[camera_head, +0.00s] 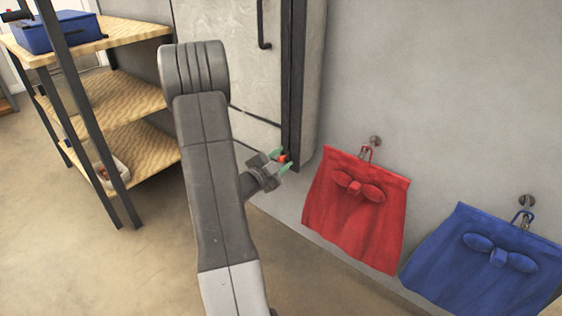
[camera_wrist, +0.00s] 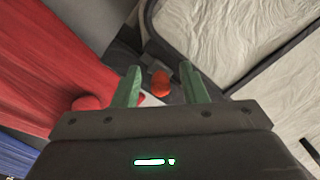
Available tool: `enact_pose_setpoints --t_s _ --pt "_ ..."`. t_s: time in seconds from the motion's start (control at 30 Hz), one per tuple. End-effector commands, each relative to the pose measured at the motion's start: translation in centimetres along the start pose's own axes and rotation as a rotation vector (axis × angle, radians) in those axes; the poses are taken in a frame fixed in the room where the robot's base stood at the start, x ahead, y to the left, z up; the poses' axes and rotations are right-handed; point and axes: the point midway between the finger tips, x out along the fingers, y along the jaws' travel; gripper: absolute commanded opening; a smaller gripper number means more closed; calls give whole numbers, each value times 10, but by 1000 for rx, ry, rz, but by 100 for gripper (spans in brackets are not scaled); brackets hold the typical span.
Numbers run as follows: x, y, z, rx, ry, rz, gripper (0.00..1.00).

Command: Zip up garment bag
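A tall pale bag-like form (camera_head: 310,70) stands against the wall in the head view, with a dark vertical strip (camera_head: 292,80) along its edge. A small orange-red tab (camera_head: 283,158) is at the strip's lower end; it also shows in the wrist view (camera_wrist: 161,84). My gripper (camera_head: 280,161) is open at the tab. In the wrist view my gripper (camera_wrist: 163,88) has its green fingers on either side of the tab, with a gap visible to each. I cannot tell whether the tab sits fully between the fingertips in depth.
A red cloth with a bow (camera_head: 350,215) and a blue one (camera_head: 485,265) hang from wall hooks on the right. A pale panel with a dark handle (camera_head: 264,30) stands left of the strip. A wooden shelf unit (camera_head: 130,95) holds a blue case (camera_head: 60,32).

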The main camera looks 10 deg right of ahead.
Motion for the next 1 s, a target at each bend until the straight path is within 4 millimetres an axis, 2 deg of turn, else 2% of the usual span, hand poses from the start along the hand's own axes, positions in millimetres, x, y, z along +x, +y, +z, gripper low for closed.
enact_pose_setpoints --t_s 0.23,0.27,0.43,0.47,0.63,0.77,0.87,1.0 --pt "1 0 0 0 0 0 39" --pt "1 0 0 0 0 0 35" --pt "1 0 0 1 0 0 1" --pt "1 0 0 1 0 0 0" --pt "0 -2 -2 1 0 0 0" --pt "0 -10 -10 3 0 0 0" --pt "1 -23 -23 5 1 -1 0" --pt "1 -50 -50 6 2 -1 0"
